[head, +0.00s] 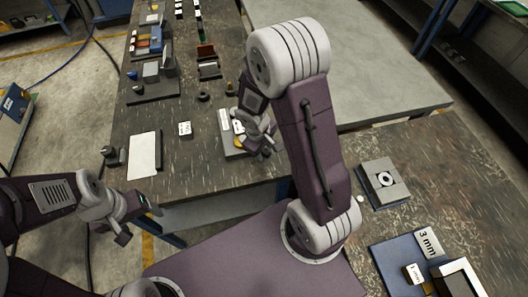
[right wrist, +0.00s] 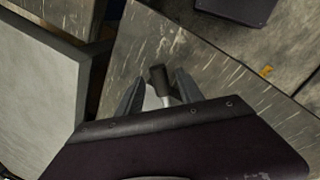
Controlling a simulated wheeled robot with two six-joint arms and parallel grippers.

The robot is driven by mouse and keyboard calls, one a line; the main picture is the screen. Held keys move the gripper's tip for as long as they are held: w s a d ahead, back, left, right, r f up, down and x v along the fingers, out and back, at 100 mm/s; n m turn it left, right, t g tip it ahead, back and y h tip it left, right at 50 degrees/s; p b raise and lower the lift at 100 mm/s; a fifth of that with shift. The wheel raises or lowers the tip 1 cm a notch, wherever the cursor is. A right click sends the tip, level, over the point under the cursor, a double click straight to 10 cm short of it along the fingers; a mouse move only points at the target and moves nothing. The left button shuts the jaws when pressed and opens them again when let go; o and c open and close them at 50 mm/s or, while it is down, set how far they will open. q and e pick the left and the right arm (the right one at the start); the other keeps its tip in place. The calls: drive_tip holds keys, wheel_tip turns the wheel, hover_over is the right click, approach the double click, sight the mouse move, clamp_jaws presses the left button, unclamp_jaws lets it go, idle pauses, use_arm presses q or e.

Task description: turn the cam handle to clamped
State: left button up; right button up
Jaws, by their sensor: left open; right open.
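My right gripper (head: 264,142) is in the middle of the head view, over a light grey plate fixture (head: 236,150) near the bench's front edge. The fixture carries a white label and a yellow part; my gripper hides much of it. In the right wrist view my right gripper (right wrist: 158,80) is open, with a dark cylindrical grip on a light metal rod (right wrist: 158,75) between its fingers. This looks like the cam handle; I cannot tell whether the fingers touch it. My left gripper (head: 125,218) is open and empty, off the bench's front left.
A white sheet (head: 144,155), a dark post (head: 112,156) and a small labelled block (head: 185,129) are on the bench left of the fixture. Several items stand further back. The right bench holds a grey block with a ring (head: 384,182) and a blue tray (head: 392,258).

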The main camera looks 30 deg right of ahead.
drive_tip(key=shift+f, duration=0.25)
clamp_jaws()
idle(1.3)
